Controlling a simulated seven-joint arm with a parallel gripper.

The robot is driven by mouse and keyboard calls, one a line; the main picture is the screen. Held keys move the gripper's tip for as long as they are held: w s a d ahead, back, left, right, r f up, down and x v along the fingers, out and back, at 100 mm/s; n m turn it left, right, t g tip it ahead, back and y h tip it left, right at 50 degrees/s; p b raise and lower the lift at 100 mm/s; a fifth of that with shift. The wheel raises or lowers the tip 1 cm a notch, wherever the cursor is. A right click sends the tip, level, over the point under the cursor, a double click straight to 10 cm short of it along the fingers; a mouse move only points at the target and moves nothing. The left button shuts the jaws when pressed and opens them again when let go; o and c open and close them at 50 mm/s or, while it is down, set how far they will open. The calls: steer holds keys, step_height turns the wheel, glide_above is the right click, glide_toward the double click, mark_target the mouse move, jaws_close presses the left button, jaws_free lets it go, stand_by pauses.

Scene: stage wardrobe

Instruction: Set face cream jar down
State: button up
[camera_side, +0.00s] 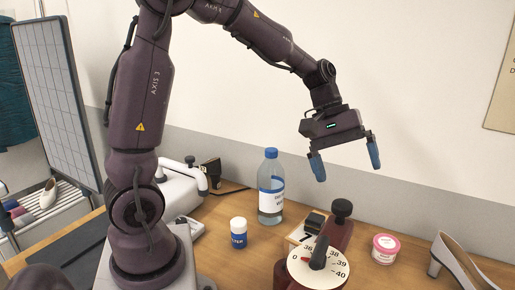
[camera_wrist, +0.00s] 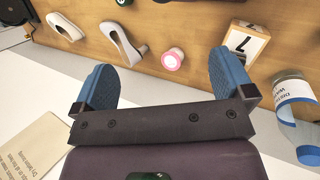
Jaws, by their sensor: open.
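A small jar with a pink lid and a pale label, which looks like the face cream jar (camera_side: 385,249), stands upright on the wooden table at the right. It also shows in the wrist view (camera_wrist: 172,59), seen mostly from the lid side, beyond the gap between my fingers. My gripper (camera_side: 345,161) is open and empty, raised well above the table, up and to the left of the jar in the side view. Its two blue fingers are spread wide and touch nothing. They also frame the lower middle of the wrist view (camera_wrist: 163,78).
A clear bottle (camera_side: 271,188) and a white-capped blue container (camera_side: 238,233) are farther left. A pale heeled shoe (camera_side: 455,262) is at right.

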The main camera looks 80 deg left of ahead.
steer(key=s+r+m+t+y, duration=0.1)
steer(key=s+r+m+y, duration=0.1)
steer(key=s+m, duration=0.3)
steer(key=s+d+r+m+t+y, duration=0.1)
steer(key=s+m, duration=0.4)
steer(key=s, duration=0.7)
step_height(320, 180, up, 2)
steer(key=shift+s+d+r+t+y, duration=0.2)
steer(key=shift+t+y, duration=0.5)
steer(key=shift+y, duration=0.5)
